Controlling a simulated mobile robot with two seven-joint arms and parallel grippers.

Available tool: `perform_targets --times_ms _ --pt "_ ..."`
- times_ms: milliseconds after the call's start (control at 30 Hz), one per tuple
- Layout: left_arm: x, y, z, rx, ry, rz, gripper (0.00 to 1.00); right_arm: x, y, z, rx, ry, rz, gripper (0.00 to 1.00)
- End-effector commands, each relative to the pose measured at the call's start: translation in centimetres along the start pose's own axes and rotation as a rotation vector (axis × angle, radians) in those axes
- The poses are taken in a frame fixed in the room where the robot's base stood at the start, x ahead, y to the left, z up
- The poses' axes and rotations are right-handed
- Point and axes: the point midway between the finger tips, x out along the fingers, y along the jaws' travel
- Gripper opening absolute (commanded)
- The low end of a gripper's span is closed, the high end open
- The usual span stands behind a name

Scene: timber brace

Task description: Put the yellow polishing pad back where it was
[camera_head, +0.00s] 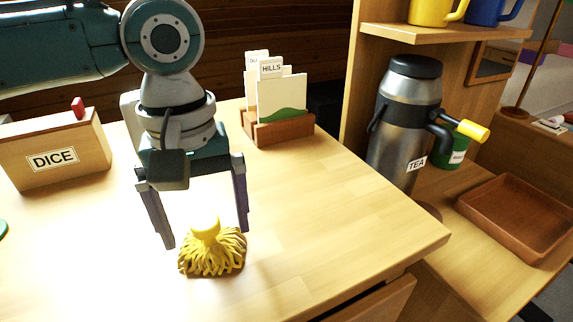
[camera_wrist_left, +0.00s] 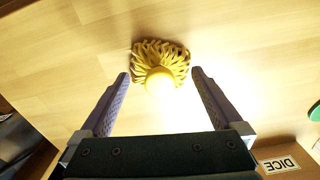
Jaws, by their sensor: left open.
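The yellow polishing pad (camera_head: 212,252) stands on the wooden table, with a fringe of yellow strands below and a short round knob on top. My left gripper (camera_head: 207,238) is open above it, pointing down, with one finger on each side of the knob. In the left wrist view the pad (camera_wrist_left: 160,62) lies just beyond and between the two open fingertips (camera_wrist_left: 160,76). A gap shows on both sides, so the fingers do not appear to touch it. My right gripper is not in view.
A wooden box labelled DICE (camera_head: 55,155) stands at the left. A card holder (camera_head: 277,127) stands at the back. To the right are a TEA flask (camera_head: 405,120), a green container (camera_head: 452,152) and an empty brown tray (camera_head: 520,215). The table right of the pad is clear.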

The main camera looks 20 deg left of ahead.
Motion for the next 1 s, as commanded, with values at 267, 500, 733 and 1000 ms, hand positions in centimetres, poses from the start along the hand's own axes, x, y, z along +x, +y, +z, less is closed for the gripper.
perform_targets --times_ms 267,500,733,1000 --pt "-6.8 0.1 -0.1 0.0 0.001 0.003 1.0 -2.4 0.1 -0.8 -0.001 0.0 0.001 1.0" --pt "-9.8 0.1 0.0 0.003 -0.001 0.002 1.0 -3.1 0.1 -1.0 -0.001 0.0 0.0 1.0" --pt "-6.7 1.7 4.6 0.269 -0.013 0.081 1.0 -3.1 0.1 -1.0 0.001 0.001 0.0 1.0" --pt "-3.0 2.1 13.1 0.716 0.105 0.313 1.0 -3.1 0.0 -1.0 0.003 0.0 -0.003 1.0"
